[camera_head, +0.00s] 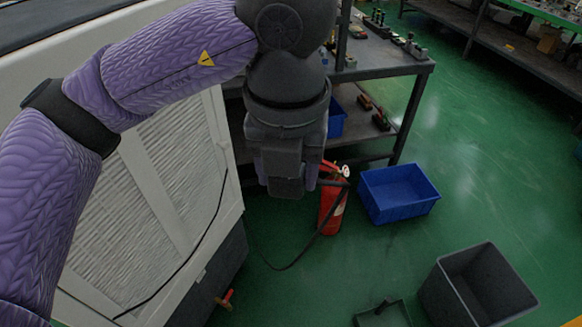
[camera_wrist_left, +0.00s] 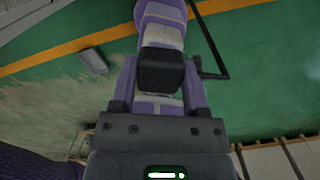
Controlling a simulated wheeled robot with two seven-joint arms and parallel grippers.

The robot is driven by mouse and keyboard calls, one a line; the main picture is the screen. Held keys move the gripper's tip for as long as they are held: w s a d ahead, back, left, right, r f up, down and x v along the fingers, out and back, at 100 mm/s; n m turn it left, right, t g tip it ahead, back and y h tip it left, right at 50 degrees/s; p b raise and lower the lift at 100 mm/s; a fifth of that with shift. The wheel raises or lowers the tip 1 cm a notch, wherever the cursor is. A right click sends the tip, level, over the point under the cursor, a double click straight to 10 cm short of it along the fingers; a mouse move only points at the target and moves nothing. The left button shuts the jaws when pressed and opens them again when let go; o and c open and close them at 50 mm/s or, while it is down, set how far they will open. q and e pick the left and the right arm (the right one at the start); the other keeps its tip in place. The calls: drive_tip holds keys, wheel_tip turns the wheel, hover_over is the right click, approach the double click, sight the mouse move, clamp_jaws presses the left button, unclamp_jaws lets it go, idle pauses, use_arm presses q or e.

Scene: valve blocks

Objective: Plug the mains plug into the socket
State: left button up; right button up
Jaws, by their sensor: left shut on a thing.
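My left gripper (camera_head: 287,178) hangs downward above the green floor, in front of the workbench and beside the pale cabinet. It is shut on a dark block, which I take to be the mains plug (camera_head: 286,187). In the left wrist view the plug (camera_wrist_left: 160,70) is a black block between the purple fingers of the left gripper (camera_wrist_left: 158,85). Its pins are hidden. I cannot make out a socket in either view. My right gripper is out of view.
A pale cabinet (camera_head: 150,180) fills the left, with a thin black cable along it. A red fire extinguisher (camera_head: 332,207) stands close behind the gripper. A blue crate (camera_head: 400,212) and a grey bin (camera_head: 461,308) are on the floor to the right. A workbench (camera_head: 385,70) stands behind.

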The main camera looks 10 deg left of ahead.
use_arm(q)
drive_tip(key=w+d+n, duration=0.4)
drive_tip(key=d, duration=0.3)
drive_tip(key=shift+w+d+n, duration=0.15)
drive_tip(key=shift+w+n, duration=0.1)
drive_tip(key=shift+n, duration=0.05)
drive_tip(key=s+a+f+m, duration=0.1)
drive_tip(key=a+f+m, duration=0.1)
drive_tip(key=m, duration=0.6)
drive_tip(key=s+a+f+m+h, duration=0.1)
drive_tip(key=f+m, duration=0.4)
drive_tip(key=m, duration=0.4)
drive_tip(key=shift+a, duration=0.35)
drive_tip(key=shift+s+f, duration=0.1)
